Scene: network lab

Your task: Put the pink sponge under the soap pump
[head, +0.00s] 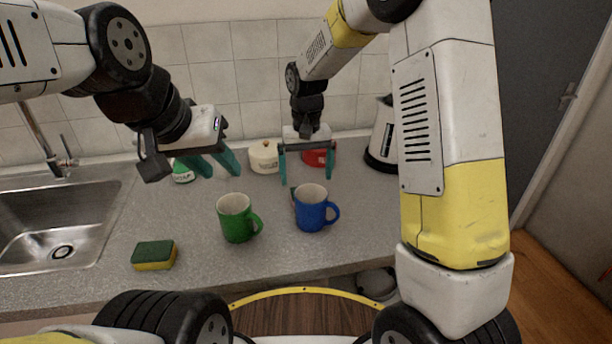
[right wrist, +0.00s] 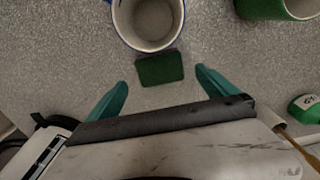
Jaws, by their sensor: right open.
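The blue mug (head: 311,210) and green mug (head: 236,222) stand mid-counter. A green and yellow sponge (head: 154,255) lies at the front left, beside the sink (head: 85,215). A cream jar (head: 264,157), red container (head: 318,158) and kettle (head: 382,140) stand along the back.

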